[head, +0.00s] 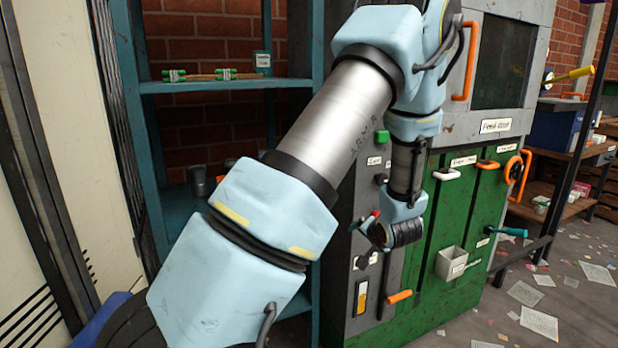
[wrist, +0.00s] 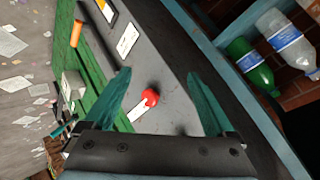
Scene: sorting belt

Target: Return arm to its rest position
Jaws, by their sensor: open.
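My arm, in light blue and grey, reaches across the head view from the lower left up to the top and bends back down. The end of the arm hangs in front of the green and grey machine (head: 465,215). The fingers of my gripper are hard to make out in the head view. In the wrist view my gripper (wrist: 160,95) is open, its two teal fingers wide apart with nothing held between them. Beyond the fingers a red knob (wrist: 150,97) sits on the grey panel (wrist: 160,60) of the machine, beside a white label.
A blue shelf rack (head: 225,85) stands left of the machine. A green bottle (wrist: 252,64) and a clear bottle (wrist: 290,38) show at the upper right of the wrist view. Orange handles and a small white box (head: 450,263) stick out from the machine. Papers litter the floor (head: 560,290).

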